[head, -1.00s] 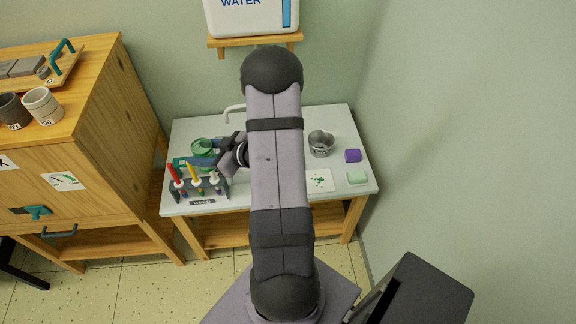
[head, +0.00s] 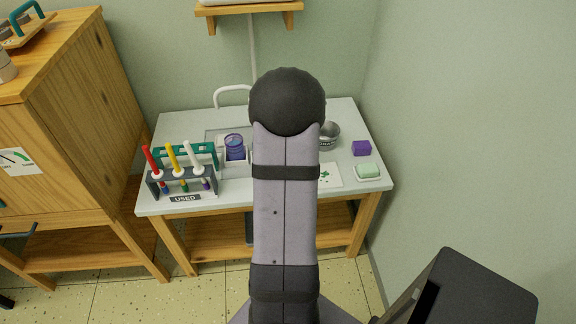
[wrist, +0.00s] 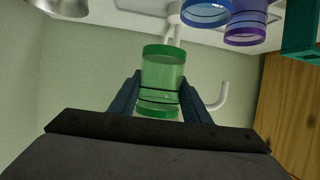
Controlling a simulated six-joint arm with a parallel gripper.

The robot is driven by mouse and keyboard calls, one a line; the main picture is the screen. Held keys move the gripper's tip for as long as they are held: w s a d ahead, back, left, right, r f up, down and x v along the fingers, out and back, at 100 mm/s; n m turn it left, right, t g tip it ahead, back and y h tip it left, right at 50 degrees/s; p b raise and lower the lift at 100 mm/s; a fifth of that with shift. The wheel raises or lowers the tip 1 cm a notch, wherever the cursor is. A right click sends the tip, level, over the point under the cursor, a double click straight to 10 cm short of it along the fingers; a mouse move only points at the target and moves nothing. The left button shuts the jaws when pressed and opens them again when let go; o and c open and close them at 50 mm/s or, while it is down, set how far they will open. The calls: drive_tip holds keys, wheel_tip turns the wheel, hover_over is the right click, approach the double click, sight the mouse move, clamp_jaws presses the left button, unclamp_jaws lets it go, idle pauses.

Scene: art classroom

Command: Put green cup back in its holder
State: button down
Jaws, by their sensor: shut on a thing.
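The green cup (wrist: 163,72) is see-through with a darker green rim and shows in the wrist view. My gripper (wrist: 160,92) is shut on it, one dark finger on each side. My arm hides both from the head view. A purple-blue cup (head: 235,142) stands on the table near the tap; the wrist view shows a blue cup (wrist: 207,14) and a purple cup (wrist: 247,30) close together at its upper right, apart from the green cup. I cannot make out the green cup's holder.
A grey rack (head: 182,188) marked USED holds red, yellow and white tools at the table's front left, with a teal rack (head: 208,149) behind. A tap (head: 220,91) stands at the back. A metal bowl (head: 330,137), purple block (head: 361,148) and green sponge (head: 367,170) are at right.

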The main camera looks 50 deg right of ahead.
drive_tip(key=shift+s+d+f+m+g+h+b, duration=0.25)
drive_tip(key=shift+s+d+f+m+h+b, duration=0.15)
drive_tip(key=shift+d+b, duration=0.25)
drive_tip(key=shift+s+d+f+m+g+h+b, duration=0.25)
drive_tip(key=shift+s+d+f+m+g+b, duration=0.1)
drive_tip(key=shift+s+d+b, duration=0.35)
drive_tip(key=shift+s+d+f+m+g+h+b, duration=0.2)
drive_tip(key=shift+s+d+f+m+h+b, duration=0.25)
drive_tip(key=shift+d, duration=0.3)
drive_tip(key=shift+w+a+r+n+y, duration=0.1)
drive_tip(key=shift+w+r+n+y, duration=0.1)
drive_tip(key=shift+n+y, duration=0.1)
drive_tip(key=a+f+n+t+y+b, duration=0.15)
drive_tip(key=a+n+y, duration=0.55)
drive_tip(key=a, duration=0.8)
drive_tip(key=a+n+t+y+b, duration=0.25)
drive_tip(key=a+n+y, duration=0.5)
drive_tip(key=a, duration=0.65)
drive_tip(key=a+f+n+g+y+p, duration=0.2)
drive_tip(key=a+f+n+y+p, duration=0.15)
drive_tip(key=a, duration=0.65)
drive_tip(key=a+f+n+g+y+p, duration=0.25)
drive_tip(key=a+f, duration=0.25)
drive_tip(key=a, duration=0.4)
wheel_tip(320, 180, up, 25)
drive_tip(key=p, duration=3)
drive_tip(key=shift+s+y, duration=0.35)
